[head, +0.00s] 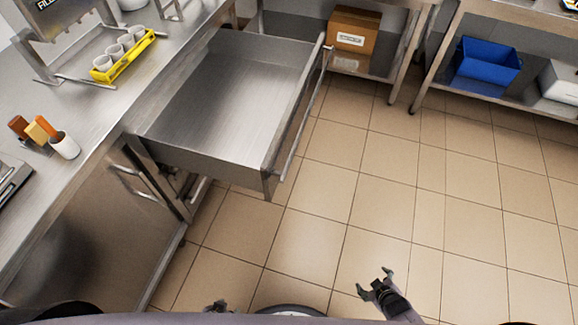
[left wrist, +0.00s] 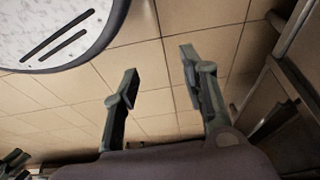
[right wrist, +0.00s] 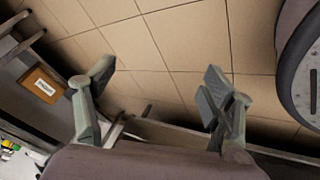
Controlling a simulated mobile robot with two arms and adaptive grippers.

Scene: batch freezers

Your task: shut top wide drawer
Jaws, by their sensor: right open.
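The top wide drawer (head: 225,95) is a shallow, empty steel tray pulled far out of the counter in the head view. Its front panel (head: 291,115) faces right and carries a long bar handle (head: 306,115). My right gripper (head: 376,284) is open and empty over the floor, below and right of the drawer and apart from it. Its spread fingers show in the right wrist view (right wrist: 157,80). My left gripper (head: 218,306) barely shows at the bottom edge of the head view. The left wrist view (left wrist: 157,77) shows its fingers apart with nothing between them.
The steel counter (head: 100,95) at left holds a yellow rack (head: 124,56) with cups and a white utensil cup (head: 65,146). A cardboard box (head: 352,33) and blue bin (head: 487,62) sit on shelves behind. Tiled floor (head: 400,190) right of the drawer is clear.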

